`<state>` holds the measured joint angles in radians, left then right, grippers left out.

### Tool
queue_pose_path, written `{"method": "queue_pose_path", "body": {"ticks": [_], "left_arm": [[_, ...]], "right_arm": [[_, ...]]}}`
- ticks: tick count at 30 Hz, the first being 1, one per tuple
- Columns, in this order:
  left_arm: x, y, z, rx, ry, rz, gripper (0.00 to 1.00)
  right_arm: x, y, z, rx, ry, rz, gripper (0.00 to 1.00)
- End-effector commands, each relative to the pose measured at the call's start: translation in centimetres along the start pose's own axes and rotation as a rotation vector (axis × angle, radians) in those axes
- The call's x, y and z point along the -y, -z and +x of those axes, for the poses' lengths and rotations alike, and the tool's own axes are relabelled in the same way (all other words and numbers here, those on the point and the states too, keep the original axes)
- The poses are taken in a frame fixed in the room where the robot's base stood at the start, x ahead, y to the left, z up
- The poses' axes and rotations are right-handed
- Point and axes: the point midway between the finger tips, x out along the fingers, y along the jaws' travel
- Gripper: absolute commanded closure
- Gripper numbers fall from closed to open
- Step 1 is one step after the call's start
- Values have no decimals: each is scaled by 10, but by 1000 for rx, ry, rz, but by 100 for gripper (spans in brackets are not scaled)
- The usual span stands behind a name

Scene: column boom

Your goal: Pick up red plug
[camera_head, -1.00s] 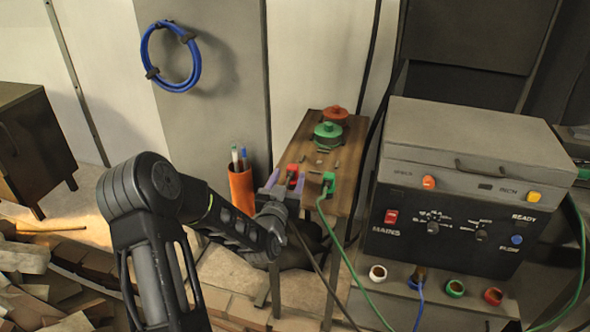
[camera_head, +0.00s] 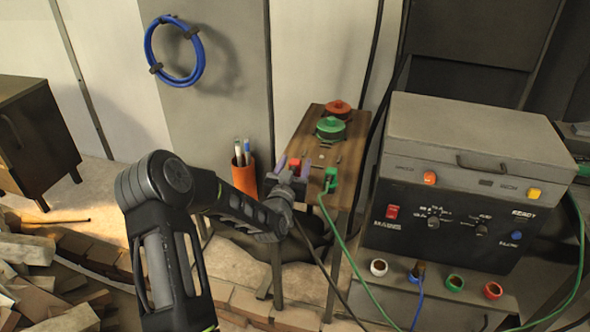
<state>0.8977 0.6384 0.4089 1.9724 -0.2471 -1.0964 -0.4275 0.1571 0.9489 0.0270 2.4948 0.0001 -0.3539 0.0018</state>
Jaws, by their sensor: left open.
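The red plug (camera_head: 294,168) is on the narrow wooden table (camera_head: 316,118), left of the green plug (camera_head: 330,175). My left gripper (camera_head: 293,167) reaches in from the lower left. It is open, with one purple-grey finger on each side of the red plug. Whether the fingers touch the plug cannot be told. The gripper body hides the plug's near part. My right gripper is out of view.
A red knob (camera_head: 339,106) and a green knob (camera_head: 331,128) stand farther back on the table. An orange pen cup (camera_head: 244,176) is to the left. The control box (camera_head: 450,215) with coloured sockets stands right. Cables hang off the table.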

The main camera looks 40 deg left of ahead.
Motion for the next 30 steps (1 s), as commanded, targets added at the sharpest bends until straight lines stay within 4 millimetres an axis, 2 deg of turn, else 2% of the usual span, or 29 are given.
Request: {"method": "queue_pose_path", "body": {"ticks": [2, 8, 26, 30], "left_arm": [[1, 3, 12, 2, 1, -2, 46], [0, 1, 32, 1, 1, -1, 46], [1, 0, 33, 1, 1, 0, 46], [1, 0, 33, 1, 1, 0, 57]], "right_arm": [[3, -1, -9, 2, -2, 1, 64], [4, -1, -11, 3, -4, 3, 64], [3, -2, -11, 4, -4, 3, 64], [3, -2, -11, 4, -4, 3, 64]]}}
